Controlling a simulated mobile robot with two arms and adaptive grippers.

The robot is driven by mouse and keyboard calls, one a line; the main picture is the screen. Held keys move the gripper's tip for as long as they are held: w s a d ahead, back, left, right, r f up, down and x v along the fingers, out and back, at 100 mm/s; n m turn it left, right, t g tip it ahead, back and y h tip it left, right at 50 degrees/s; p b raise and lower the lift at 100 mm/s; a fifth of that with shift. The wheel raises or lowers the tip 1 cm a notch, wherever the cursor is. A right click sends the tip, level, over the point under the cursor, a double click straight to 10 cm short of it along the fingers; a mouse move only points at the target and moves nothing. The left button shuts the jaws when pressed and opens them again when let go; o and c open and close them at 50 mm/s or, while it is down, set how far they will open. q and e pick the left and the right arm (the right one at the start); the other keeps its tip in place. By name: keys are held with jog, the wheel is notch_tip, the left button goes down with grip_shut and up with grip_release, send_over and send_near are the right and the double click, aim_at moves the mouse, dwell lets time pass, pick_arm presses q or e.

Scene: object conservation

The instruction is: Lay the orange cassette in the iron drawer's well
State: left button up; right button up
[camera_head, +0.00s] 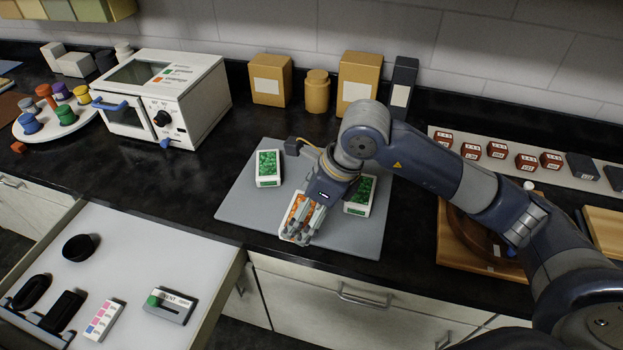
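The orange cassette (292,213) is a white-edged box with an orange top. It sits at the front of the grey mat (240,205) on the counter. My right gripper (303,235) points down over it, with its fingers across the cassette and hiding part of it. Whether the fingers grip it or only surround it is unclear. An open pale drawer (120,222) is at lower left, with a round dark piece (80,247) and dark elongated shapes (32,291) inside. I cannot tell which of these is the well, or whether this is the iron drawer. My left gripper is out of view.
Green-topped boxes stand on the mat, one left (268,168) and one right (359,195) of my gripper. The drawer also holds a grey device (170,305) and a colored-label card (103,320). A white oven (160,98) stands behind. Bare drawer floor lies around the card and device.

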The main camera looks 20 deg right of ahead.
jog(key=w+d+p, duration=0.1)
jog(key=w, duration=0.3)
jog(key=w+d+f+p, duration=0.1)
jog(key=w, duration=0.4)
jog(key=w+d+p, duration=0.1)
jog(key=w+p, duration=0.1)
jog(key=w, duration=0.3)
jog(key=shift+w+d+f, duration=0.1)
jog(key=shift+d+f, duration=0.05)
jog(key=shift+d, duration=0.05)
jog(key=shift+f+p, duration=0.95)
jog(key=shift+f, duration=1)
jog(key=o, duration=0.9)
jog(key=shift+c, duration=0.2)
jog(key=shift+r, duration=0.1)
